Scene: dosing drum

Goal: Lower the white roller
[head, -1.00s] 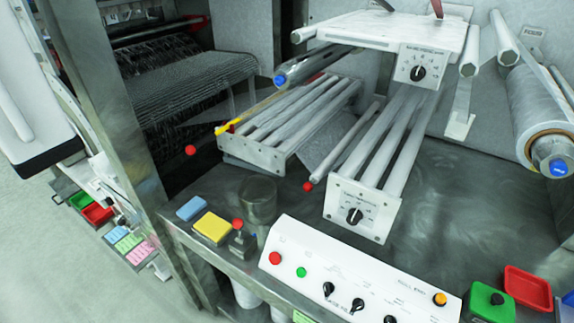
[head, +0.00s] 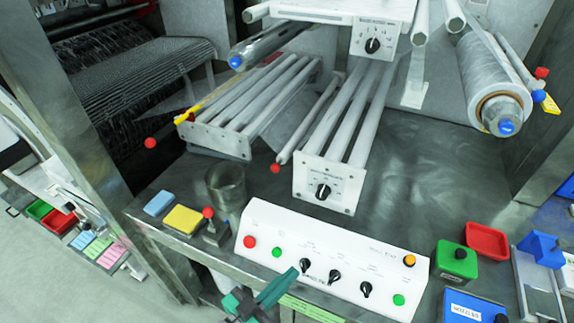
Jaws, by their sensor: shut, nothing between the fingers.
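Several white rollers show in the head view. A slim white roller (head: 308,120) with a red ball at its lower end (head: 275,168) slopes between two roller banks: the left bank (head: 255,98) and the middle bank (head: 343,110). I cannot tell for certain which roller the task means. My gripper (head: 283,286), dark green, is at the bottom edge, in front of the white control panel (head: 330,262). It is shut and empty, well apart from the rollers. Part of it is cut off by the frame.
A large film roll (head: 485,85) with a blue end hangs at the right. A metal cup (head: 226,185), blue and yellow pads (head: 183,220) and a red-knobbed lever (head: 213,229) stand left of the panel. A green box (head: 455,262) and red tray (head: 488,241) lie right. The metal deck is bare at centre right.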

